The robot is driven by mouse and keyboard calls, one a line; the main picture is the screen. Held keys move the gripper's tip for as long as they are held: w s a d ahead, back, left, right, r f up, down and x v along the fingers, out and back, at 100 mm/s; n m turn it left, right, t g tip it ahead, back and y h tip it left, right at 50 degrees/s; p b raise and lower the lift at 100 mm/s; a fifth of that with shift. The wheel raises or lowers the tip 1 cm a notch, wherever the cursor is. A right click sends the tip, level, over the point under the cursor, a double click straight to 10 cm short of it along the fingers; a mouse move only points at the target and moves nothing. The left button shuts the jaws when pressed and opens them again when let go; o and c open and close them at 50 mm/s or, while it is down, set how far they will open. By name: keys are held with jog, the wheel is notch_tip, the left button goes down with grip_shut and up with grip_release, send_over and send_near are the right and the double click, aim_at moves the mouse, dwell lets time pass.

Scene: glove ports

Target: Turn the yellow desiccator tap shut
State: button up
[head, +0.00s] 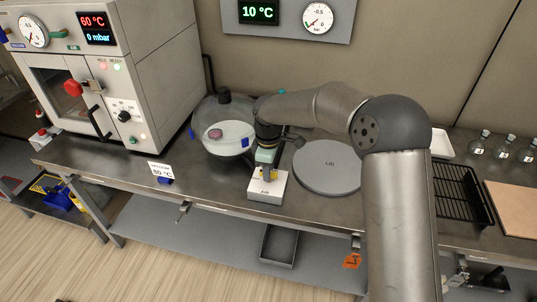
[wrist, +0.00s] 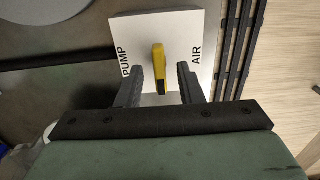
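The yellow tap handle (wrist: 158,62) sits on a white block (wrist: 185,27) printed PUMP on the left and AIR on the right in the wrist view. The handle lies lengthwise between the two labels, its end toward my gripper. My gripper (wrist: 161,76) is open, with one finger on each side of the handle and a visible gap on both sides. In the head view the white block (head: 268,193) stands at the bench's front edge, with my gripper (head: 267,170) over it, partly hiding the yellow tap. The glass desiccator (head: 222,128) stands behind left.
A grey round lid (head: 327,167) lies right of the block. An oven (head: 110,75) stands at the left, with a small sign (head: 161,170) in front. A black rack (head: 462,195) and several flasks (head: 503,147) are at the right. A rail runs along the bench's front edge.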

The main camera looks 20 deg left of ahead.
notch_tip(320, 180, up, 17)
jog(key=shift+b, duration=0.3)
dwell(0.3)
jog(key=s+d+m+h, duration=0.1)
jog(key=s+d+m, duration=0.35)
jog(key=d, duration=0.55)
jog(key=s+d+m, duration=0.4)
jog(key=s+d, duration=0.2)
jog(key=d, duration=0.3)
jog(key=s+d+f+m, duration=0.4)
jog(key=s+d+m, duration=0.1)
jog(key=s, duration=0.3)
jog(key=s+d+f+m+y, duration=0.1)
jog(key=s+d+f+m, duration=0.3)
jog(key=s+d, duration=0.4)
jog(key=shift+s+m, duration=0.45)
jog(key=shift+s, duration=0.15)
jog(key=shift+f, duration=0.1)
